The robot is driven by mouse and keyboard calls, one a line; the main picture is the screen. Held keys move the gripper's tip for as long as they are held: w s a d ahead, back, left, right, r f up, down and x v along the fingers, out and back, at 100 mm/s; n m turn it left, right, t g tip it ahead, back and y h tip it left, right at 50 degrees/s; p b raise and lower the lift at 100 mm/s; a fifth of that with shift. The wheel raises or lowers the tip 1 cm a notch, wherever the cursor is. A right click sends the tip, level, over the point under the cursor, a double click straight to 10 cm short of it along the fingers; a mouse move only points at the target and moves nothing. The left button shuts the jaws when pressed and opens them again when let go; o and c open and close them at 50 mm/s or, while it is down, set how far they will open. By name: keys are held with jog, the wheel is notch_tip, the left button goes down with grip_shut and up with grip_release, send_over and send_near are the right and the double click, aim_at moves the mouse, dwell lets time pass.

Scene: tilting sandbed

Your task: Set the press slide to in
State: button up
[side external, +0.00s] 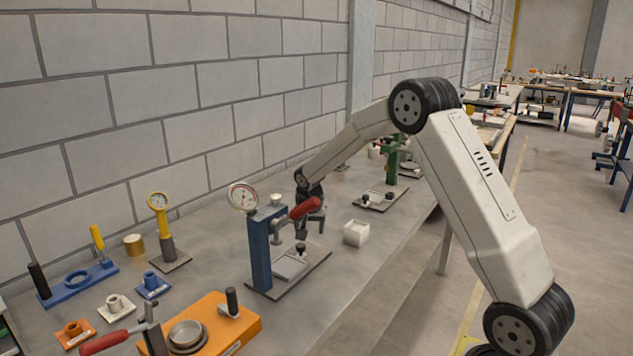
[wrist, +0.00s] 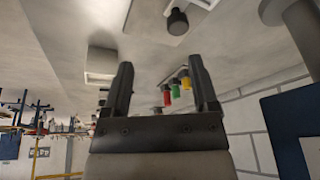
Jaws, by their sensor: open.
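The press is a blue column (side external: 260,250) with a round dial gauge (side external: 242,196) and a red lever handle (side external: 305,208), on a grey base plate. Its slide (side external: 290,265) is a pale tray with a small black knob (side external: 300,248), low in front of the column. The knob also shows at the top of the wrist view (wrist: 178,21). My gripper (side external: 312,226) hangs just above and beside the knob, partly hidden by the red handle. In the wrist view my gripper (wrist: 161,63) is open, nothing between its fingers. I cannot tell whether it touches the knob.
A white box (side external: 356,232) stands right of the press; it also shows in the wrist view (wrist: 102,62). A green press (side external: 391,160) stands beyond. An orange fixture (side external: 215,325) is in the foreground, and a yellow gauge stand (side external: 165,225) is at left.

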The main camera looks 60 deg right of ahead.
jog(key=s+d+m+g+y, duration=0.2)
jog(key=s+d+m, duration=0.2)
jog(key=m, duration=0.5)
jog(key=m+t+y, duration=0.3)
jog(key=m+y, duration=0.1)
jog(key=m, duration=0.3)
send_near(302, 245)
jog(key=shift+w+a+f, duration=0.1)
jog(key=shift+w+f, duration=0.2)
jog(key=shift+f, duration=0.25)
jog(key=shift+f, duration=0.15)
jog(key=shift+x, duration=3.8)
grip_shut()
